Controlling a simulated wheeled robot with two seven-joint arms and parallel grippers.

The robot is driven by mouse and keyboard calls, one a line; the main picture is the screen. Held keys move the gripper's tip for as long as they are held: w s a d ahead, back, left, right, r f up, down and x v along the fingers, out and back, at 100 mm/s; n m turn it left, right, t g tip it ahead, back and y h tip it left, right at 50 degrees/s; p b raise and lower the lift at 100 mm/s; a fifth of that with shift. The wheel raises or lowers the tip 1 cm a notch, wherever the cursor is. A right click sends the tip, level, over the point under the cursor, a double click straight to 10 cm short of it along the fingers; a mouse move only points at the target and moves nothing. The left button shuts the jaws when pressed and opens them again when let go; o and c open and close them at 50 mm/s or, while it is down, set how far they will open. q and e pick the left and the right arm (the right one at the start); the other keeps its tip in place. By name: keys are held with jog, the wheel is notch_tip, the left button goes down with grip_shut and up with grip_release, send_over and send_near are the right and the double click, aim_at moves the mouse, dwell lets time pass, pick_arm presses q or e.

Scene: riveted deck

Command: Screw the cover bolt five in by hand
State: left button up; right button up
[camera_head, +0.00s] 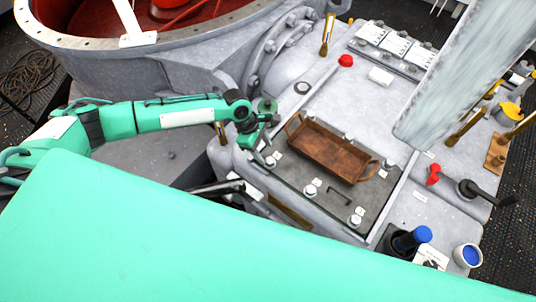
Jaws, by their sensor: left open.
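A dark flat cover plate (335,200) lies on the grey machine housing, with several bolts along its edges and small white tags beside them. The tag numbers are too small to read, so I cannot tell which is bolt five. One bolt (271,161) stands at the plate's left corner, others at the front edge (311,189) and front right (355,220). My left gripper (265,152) is open, pointing down just above the left corner bolt; I cannot tell whether it touches. My right gripper is not in view.
A brown tray (299,137) with handles sits on the plate. A large pale column (465,65) blocks part of the right. My teal body hides the foreground.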

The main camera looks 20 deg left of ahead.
aim_at(270, 160)
pick_arm(q)
jog(key=x, duration=0.5)
jog(key=shift+r, duration=0.1)
jog(key=shift+p, duration=0.3)
jog(key=c, duration=1)
